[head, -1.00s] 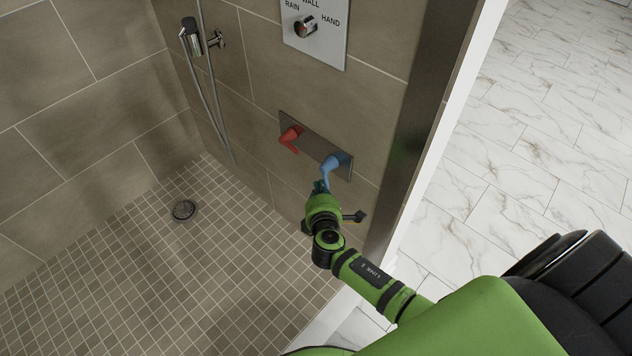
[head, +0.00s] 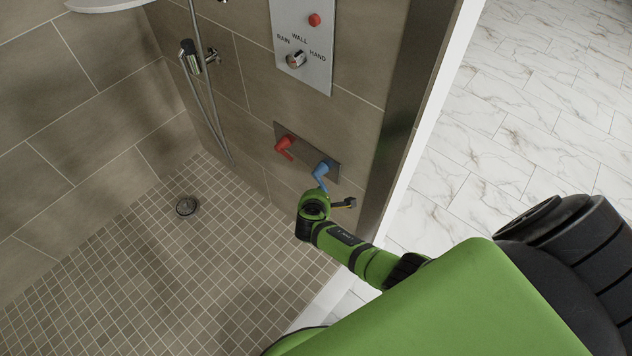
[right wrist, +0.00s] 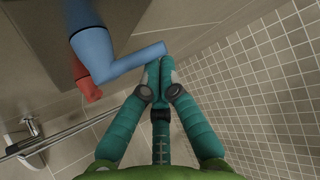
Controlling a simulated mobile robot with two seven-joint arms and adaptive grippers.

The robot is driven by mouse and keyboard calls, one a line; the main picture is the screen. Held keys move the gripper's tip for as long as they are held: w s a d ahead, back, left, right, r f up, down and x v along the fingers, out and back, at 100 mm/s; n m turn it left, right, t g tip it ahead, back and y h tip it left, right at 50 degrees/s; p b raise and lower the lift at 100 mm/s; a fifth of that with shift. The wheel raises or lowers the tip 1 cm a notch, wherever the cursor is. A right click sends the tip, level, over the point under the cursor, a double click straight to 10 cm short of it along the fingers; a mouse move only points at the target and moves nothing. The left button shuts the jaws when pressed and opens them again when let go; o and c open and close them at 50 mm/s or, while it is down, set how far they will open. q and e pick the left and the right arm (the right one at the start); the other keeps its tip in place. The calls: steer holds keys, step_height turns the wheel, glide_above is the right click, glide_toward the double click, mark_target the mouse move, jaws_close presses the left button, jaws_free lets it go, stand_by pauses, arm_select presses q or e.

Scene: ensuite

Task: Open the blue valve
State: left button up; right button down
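The blue valve (head: 323,170) is a lever handle on a dark plate low on the tiled shower wall, to the right of a matching red valve (head: 285,145). Its lever points downward in the head view. In the right wrist view the blue valve (right wrist: 108,50) is large, with its lever tip reaching right to my fingertips. My right gripper (right wrist: 160,68) has its teal fingers together, beside the lever tip. Nothing clearly shows between them, and I cannot tell whether they touch the lever. In the head view my wrist hides most of the fingers. My left gripper is not in view.
A selector panel (head: 318,75) with a knob and red button is above the valves. A hand-shower rail (head: 205,90) stands to the left. The shower floor with its drain (head: 187,206) is clear. The dark wall edge (head: 395,120) is close on the right.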

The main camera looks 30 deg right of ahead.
arm_select(q)
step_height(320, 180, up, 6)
steer(key=p, duration=0.4)
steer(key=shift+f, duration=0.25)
arm_select(e)
steer(key=g, duration=0.1)
steer(key=r+n+g+h, duration=0.1)
steer(key=g, duration=0.1)
steer(key=s+r+n+g, duration=0.1)
steer(key=shift+d+r+g, duration=0.2)
steer(key=shift+d+g, duration=0.1)
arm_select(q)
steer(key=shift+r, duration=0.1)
arm_select(e)
steer(key=shift+r, duration=0.15)
